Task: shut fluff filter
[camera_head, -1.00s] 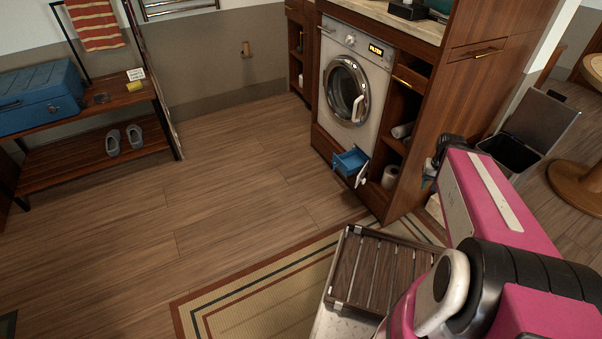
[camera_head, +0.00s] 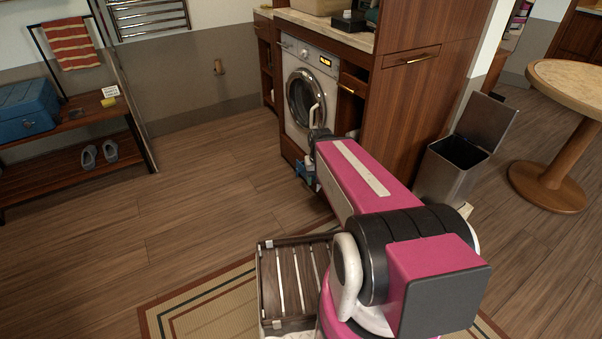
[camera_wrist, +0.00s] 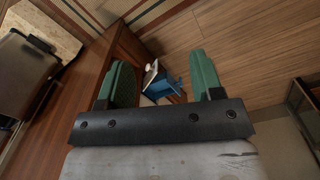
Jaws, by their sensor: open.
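The washing machine (camera_head: 302,118) stands under the counter, with its round door shut. The blue fluff filter (camera_head: 302,171) sticks out low at its front, partly hidden by my arm. In the wrist view the blue filter (camera_wrist: 173,86) is pulled out, with a white flap (camera_wrist: 152,72) beside it. My gripper (camera_wrist: 160,60) is open and empty, with its green fingers apart. The filter shows between the fingers, farther off, with no contact seen. In the head view my arm hides most of the gripper.
Wooden cabinets (camera_head: 415,115) flank the washer on its right. A metal bin (camera_head: 450,167) with its lid up stands beside them, near a round table (camera_head: 560,85). The floor left of the washer is clear.

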